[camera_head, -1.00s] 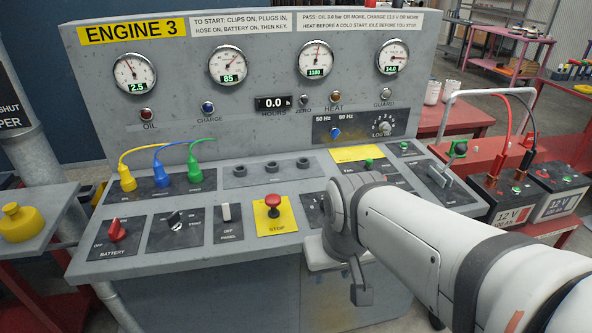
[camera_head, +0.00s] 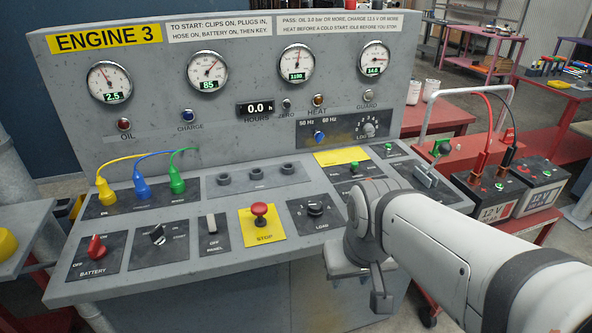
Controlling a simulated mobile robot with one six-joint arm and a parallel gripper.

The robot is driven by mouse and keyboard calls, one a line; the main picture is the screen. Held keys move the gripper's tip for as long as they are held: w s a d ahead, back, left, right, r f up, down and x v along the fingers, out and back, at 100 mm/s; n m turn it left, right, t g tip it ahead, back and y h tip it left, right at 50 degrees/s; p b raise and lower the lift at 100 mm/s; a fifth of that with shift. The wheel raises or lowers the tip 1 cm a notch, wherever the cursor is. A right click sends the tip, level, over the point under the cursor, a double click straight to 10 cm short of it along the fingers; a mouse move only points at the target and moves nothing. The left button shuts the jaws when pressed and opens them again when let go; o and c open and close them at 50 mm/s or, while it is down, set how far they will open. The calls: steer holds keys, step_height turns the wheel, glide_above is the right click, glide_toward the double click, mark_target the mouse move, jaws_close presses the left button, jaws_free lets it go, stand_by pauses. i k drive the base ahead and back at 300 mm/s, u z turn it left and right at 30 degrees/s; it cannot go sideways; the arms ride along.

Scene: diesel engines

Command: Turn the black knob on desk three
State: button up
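The desk labelled ENGINE 3 (camera_head: 105,37) fills the middle of the head view. A round black knob (camera_head: 315,207) marked LOAD sits on a dark plate on its sloping top, right of the red STOP button (camera_head: 260,210). Another dark switch (camera_head: 158,235) sits on a plate to the left, beside the red BATTERY switch (camera_head: 96,247). A smaller grey knob (camera_head: 368,129) is on the upright panel. My gripper (camera_head: 379,300) points downward at the desk's front edge, right of the black LOAD knob and apart from it. Its fingers are too unclear to tell open from shut.
Yellow, blue and green plugs (camera_head: 142,188) with cables stand on the desk's left. My arm covers the desk's lower right. A grey stand (camera_head: 30,232) is at left.

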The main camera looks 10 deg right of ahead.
mark_target(316, 209)
steer(key=z, duration=0.1)
steer(key=k, duration=0.5)
steer(key=u, duration=0.85)
steer(key=i, duration=0.7)
steer(key=z, duration=1.05)
